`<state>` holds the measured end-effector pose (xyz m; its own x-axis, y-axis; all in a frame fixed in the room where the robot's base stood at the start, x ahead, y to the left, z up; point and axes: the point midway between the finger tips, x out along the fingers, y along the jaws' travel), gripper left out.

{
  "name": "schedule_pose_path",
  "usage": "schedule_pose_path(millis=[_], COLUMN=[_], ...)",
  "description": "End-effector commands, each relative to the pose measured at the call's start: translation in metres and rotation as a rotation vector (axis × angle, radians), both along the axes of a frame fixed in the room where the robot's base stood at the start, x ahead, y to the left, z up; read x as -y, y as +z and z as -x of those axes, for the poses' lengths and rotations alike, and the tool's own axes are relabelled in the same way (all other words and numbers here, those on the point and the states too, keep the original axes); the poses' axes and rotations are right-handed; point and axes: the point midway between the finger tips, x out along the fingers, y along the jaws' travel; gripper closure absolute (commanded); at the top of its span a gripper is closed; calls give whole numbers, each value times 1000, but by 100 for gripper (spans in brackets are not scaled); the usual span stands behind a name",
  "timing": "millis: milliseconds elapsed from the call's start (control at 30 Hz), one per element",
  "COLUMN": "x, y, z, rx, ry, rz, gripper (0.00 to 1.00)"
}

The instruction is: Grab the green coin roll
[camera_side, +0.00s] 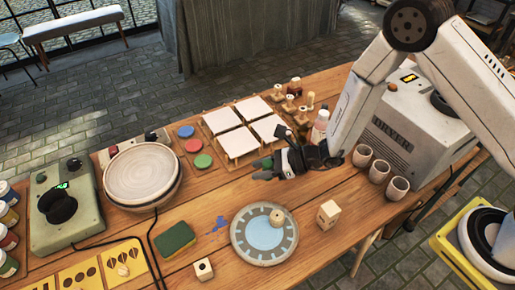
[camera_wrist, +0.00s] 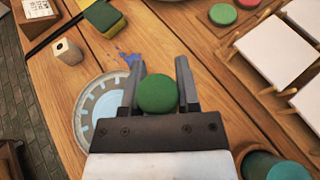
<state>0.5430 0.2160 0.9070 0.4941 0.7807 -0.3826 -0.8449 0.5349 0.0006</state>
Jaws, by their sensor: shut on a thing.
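The green coin roll (camera_wrist: 158,94) shows as a round green end between the two fingers of my gripper (camera_wrist: 160,64) in the wrist view. My gripper is shut on it, and the fingers hide its sides. In the side view my gripper (camera_side: 263,169) is over the table, right of the green disc (camera_side: 203,161) and in front of the white tiles. The roll is small and partly hidden by the fingers there. The blue-grey plate (camera_side: 240,243) with a notched rim lies on the table below; it also shows in the wrist view (camera_wrist: 85,126).
White square tiles (camera_side: 240,142) on a wooden rack stand behind my gripper. Several cups (camera_side: 379,171), a bottle (camera_side: 319,127) and the dryer (camera_side: 385,145) are at right. A wooden cube (camera_side: 328,214), sponge (camera_side: 175,240) and turntable (camera_side: 142,176) stand around the plate.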

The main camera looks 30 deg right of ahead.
Motion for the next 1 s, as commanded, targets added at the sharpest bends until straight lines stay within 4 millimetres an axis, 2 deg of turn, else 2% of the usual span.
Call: schedule_pose_path(millis=[200,400,1000], x=[9,13,13], y=[11,15,17], z=[21,31,34], rx=[1,1,1], ry=[-1,0,0], rz=[-1,0,0], gripper=[100,100,100])
